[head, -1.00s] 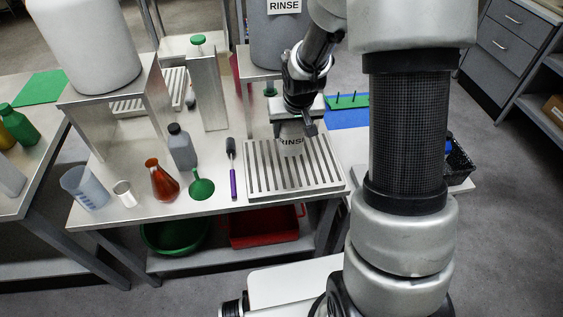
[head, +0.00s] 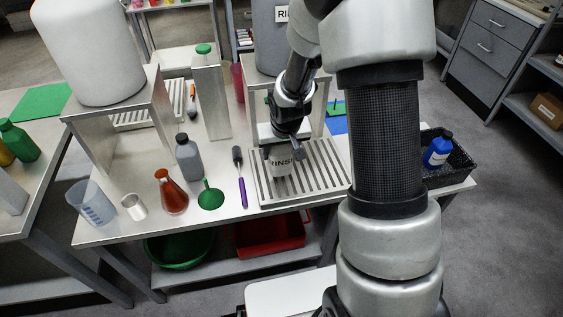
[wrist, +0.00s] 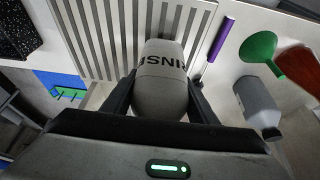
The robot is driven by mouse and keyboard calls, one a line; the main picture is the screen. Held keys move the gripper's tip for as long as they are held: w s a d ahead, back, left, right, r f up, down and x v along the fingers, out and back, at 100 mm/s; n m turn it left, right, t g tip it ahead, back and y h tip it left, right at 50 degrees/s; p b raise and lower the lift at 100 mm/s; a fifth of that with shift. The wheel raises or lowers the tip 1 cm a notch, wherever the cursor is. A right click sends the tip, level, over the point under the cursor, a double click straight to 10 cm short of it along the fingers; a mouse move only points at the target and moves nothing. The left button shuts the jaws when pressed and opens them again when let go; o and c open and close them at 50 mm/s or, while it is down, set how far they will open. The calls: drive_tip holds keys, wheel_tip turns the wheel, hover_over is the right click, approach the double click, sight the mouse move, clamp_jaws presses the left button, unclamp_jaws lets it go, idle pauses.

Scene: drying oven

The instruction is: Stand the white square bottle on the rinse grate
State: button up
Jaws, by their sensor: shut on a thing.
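The white bottle (head: 281,163), marked with dark RINSE lettering, is upright or nearly so over the left part of the rinse grate (head: 335,185). My gripper (head: 280,148) is shut on it from above and behind. In the wrist view the bottle (wrist: 162,68) sits between both fingers, its far end against the slatted grate (wrist: 98,35). I cannot tell whether its base touches the slats. Its square shape is hard to make out. The grate's right part is bare.
The RINSE tank (head: 270,40) stands behind on a metal stand. A black crate (head: 455,172) with a blue bottle is at right.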

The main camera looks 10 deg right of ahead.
sight(280, 161)
drive_tip(key=shift+f+b, duration=0.3)
drive_tip(key=shift+f, duration=1.65)
drive_tip(key=shift+f, duration=0.1)
drive_tip(key=o, duration=1.5)
